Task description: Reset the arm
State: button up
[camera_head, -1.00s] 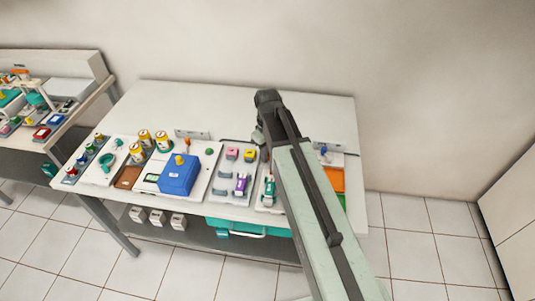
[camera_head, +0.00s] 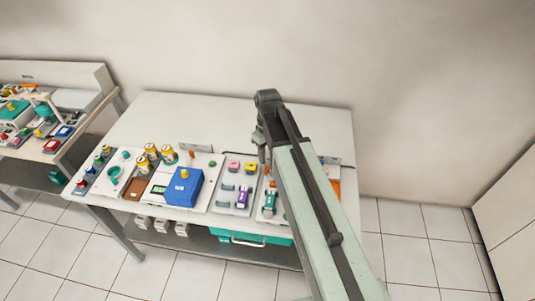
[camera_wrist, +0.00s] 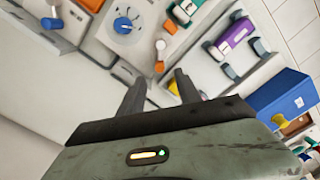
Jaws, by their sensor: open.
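My arm (camera_head: 310,205) reaches up and left across the right part of the table in the head view. My gripper (camera_head: 262,142) hangs at its far end, above the table, small and partly hidden by the arm. In the wrist view, my gripper (camera_wrist: 160,88) shows two dark fingers spread apart with nothing between them. Tabletop and trays lie beyond the fingers.
The white table (camera_head: 240,112) holds several trays along its front, with a blue box (camera_head: 184,187), yellow-and-white jars and a purple item (camera_head: 243,196). A teal case (camera_head: 250,234) sits on the lower shelf. The table's back strip is mostly clear. A second table stands left.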

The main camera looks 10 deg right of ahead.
dwell(0.4)
jog(key=shift+s+d, duration=0.15)
jog(key=shift+s, duration=0.2)
jog(key=s+m, duration=0.6)
jog(key=s, duration=0.3)
jog(key=shift+d+m, duration=0.3)
jog(key=shift+d, duration=0.1)
